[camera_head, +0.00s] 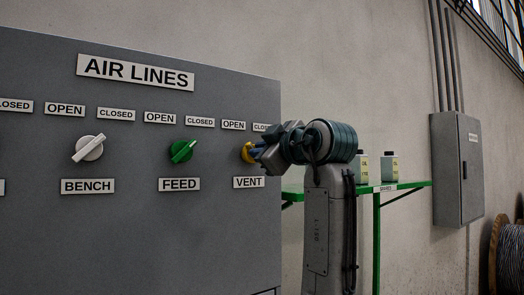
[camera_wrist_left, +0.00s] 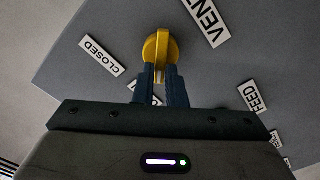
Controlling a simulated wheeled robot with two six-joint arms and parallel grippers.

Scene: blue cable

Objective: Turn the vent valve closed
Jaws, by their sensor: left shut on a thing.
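The yellow vent valve (camera_head: 247,152) sits on the grey air-lines panel (camera_head: 135,240), above the VENT label (camera_head: 249,182). The OPEN label (camera_head: 233,125) is up and left of it and a CLOSED label (camera_head: 262,127) is up and right, partly hidden by my arm. My left gripper (camera_head: 257,153) is at the valve and hides part of it. In the left wrist view the fingers (camera_wrist_left: 161,80) are shut on the handle ridge of the yellow valve (camera_wrist_left: 161,45). A CLOSED label (camera_wrist_left: 102,57) is on the left there. My right gripper is not in view.
A white BENCH knob (camera_head: 89,148) and a green FEED knob (camera_head: 182,151) are left of the vent valve. A green shelf (camera_head: 405,185) with oil containers (camera_head: 390,167) stands behind my arm. A grey wall box (camera_head: 457,168) and a cable reel (camera_head: 508,258) are at the right.

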